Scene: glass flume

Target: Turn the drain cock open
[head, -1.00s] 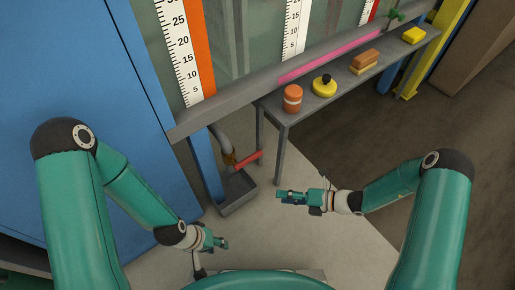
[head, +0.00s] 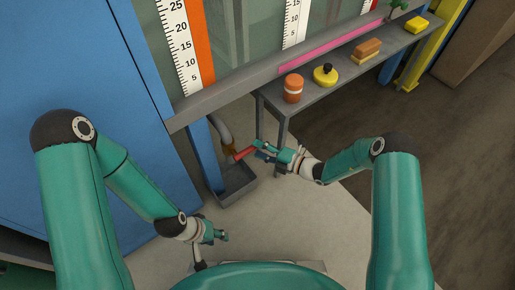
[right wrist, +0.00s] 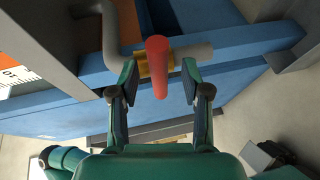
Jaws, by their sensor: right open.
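The drain cock has a red lever handle (head: 244,153) on a brass body (head: 228,149), at the end of a grey pipe by the blue post. In the right wrist view the red handle (right wrist: 157,66) points toward the camera, in front of the brass body (right wrist: 141,65). My right gripper (head: 262,150) is at the handle's free end. In the right wrist view its open fingers (right wrist: 158,84) stand on either side of the handle, with gaps visible. My left gripper (head: 221,236) hangs low at the left, away from the cock; its finger opening is unclear.
A grey catch tray (head: 237,188) sits on the floor below the cock. A grey shelf (head: 313,96) at the right holds an orange jar (head: 293,88), a yellow knobbed item (head: 325,75) and blocks. A blue panel (head: 60,60) fills the left. Open floor lies in front.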

